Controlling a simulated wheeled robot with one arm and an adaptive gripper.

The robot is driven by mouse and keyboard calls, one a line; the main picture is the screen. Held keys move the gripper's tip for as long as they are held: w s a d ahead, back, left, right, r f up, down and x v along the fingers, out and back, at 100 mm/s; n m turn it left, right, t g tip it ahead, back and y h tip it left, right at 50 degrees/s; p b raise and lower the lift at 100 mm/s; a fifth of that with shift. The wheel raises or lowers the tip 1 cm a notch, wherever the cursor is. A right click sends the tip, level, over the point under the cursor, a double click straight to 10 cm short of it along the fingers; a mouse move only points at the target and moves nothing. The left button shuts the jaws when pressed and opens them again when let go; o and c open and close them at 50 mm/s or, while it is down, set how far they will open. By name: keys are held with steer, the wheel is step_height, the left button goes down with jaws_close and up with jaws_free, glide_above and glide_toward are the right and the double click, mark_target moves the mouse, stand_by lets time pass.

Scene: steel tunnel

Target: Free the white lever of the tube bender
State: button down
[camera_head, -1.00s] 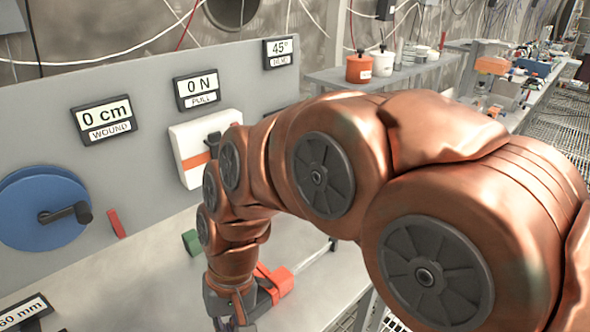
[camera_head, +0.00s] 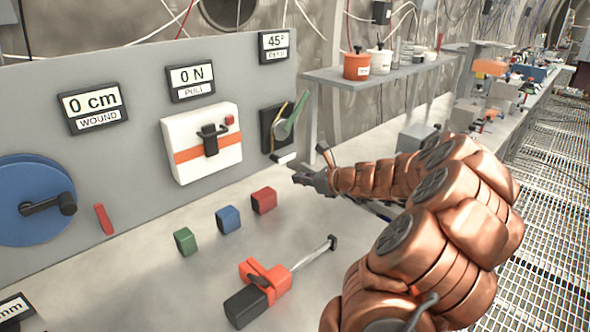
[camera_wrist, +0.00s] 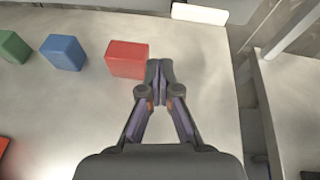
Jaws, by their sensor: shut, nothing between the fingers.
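The tube bender (camera_head: 268,130) looks to be the dark plate on the grey board, below the 45° display. A green bar and a thin yellow bar stand out from it at an angle. A short white bar (camera_head: 285,158), probably the white lever, shows just below it, and a white bar also shows at the top of the wrist view (camera_wrist: 200,13). My gripper (camera_head: 297,178) is shut and empty, just below and apart from the white bar. In the wrist view its fingertips (camera_wrist: 160,66) meet beside the red block (camera_wrist: 127,60). How the lever is held cannot be made out.
Green (camera_head: 186,241), blue (camera_head: 228,219) and red blocks stand on the bench. An orange and black tool (camera_head: 265,285) with a metal rod lies nearer. A white box (camera_head: 202,150) with a black handle and a blue reel (camera_head: 35,200) are on the board.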

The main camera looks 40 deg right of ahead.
steer(key=d, duration=0.1)
steer(key=s+d+f+m+h, duration=0.1)
steer(key=d, duration=0.1)
steer(key=s+d+m, duration=0.1)
steer(key=d, duration=0.1)
steer(key=shift+f, duration=0.15)
steer(key=shift+a, duration=0.1)
steer(key=x, duration=0.9)
steer(key=shift+w+p, duration=0.3)
steer(key=shift+w, duration=0.05)
steer(key=shift+w+d+r, duration=0.2)
steer(key=shift+r, duration=0.05)
steer(key=shift+s+r+p, duration=0.1)
steer(key=shift+r+p, duration=0.55)
steer(key=shift+r, duration=0.95)
